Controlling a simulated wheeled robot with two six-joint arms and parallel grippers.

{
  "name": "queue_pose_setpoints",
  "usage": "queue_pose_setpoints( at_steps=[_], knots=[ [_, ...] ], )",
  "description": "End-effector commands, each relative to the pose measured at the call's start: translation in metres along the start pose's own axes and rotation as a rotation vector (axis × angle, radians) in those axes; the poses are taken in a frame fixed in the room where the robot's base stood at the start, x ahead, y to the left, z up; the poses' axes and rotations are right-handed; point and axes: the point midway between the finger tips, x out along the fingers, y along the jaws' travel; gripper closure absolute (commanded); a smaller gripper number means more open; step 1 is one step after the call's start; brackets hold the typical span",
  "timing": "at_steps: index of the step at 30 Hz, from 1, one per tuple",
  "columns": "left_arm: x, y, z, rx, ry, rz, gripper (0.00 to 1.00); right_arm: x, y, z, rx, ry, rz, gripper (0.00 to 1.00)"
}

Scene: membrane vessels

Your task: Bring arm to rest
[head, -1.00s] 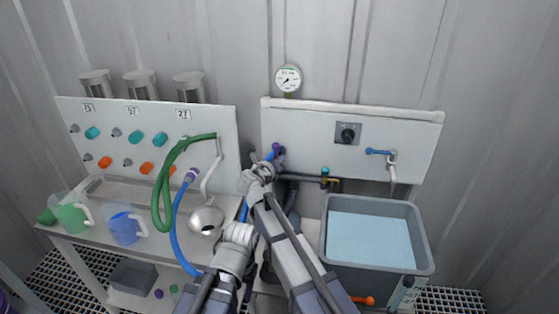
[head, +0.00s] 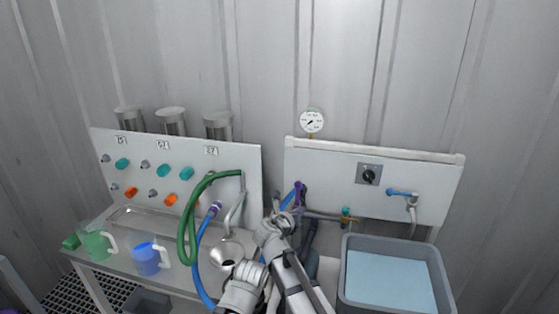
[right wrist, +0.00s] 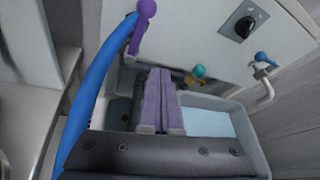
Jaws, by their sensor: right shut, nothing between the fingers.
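My right gripper (right wrist: 160,78) is shut and empty in the right wrist view, its two purple fingers pressed together. A blue hose (right wrist: 88,95) with a purple end fitting (right wrist: 146,8) runs to the left of the fingers, apart from them in that view. In the head view my right arm (head: 285,262) reaches up from the bottom centre towards the right-hand panel. Its fingers are hard to make out there, near the purple fitting (head: 299,190). My left gripper cannot be made out in the head view.
A grey tub of water (head: 349,290) stands at right, below a blue-handled tap (head: 402,192).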

Motion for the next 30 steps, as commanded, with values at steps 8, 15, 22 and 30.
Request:
queue_pose_setpoints(
  at_steps=[8,15,22,30],
  knots=[
    [0.0,0.0,0.0,0.0,0.0,0.0,0.5,-0.005,-0.066,-0.098,0.904,0.332,-0.18,1.0],
    [0.0,0.0,0.0,0.0,0.0,0.0,0.5,-0.038,-0.096,-0.175,1.662,0.572,-0.528,1.0],
    [0.0,0.0,0.0,0.0,0.0,0.0,0.5,-0.075,-0.103,-0.219,2.154,0.694,-0.924,1.0],
    [0.0,0.0,0.0,0.0,0.0,0.0,0.5,-0.109,-0.104,-0.242,2.443,0.735,-1.301,1.0]
  ],
)
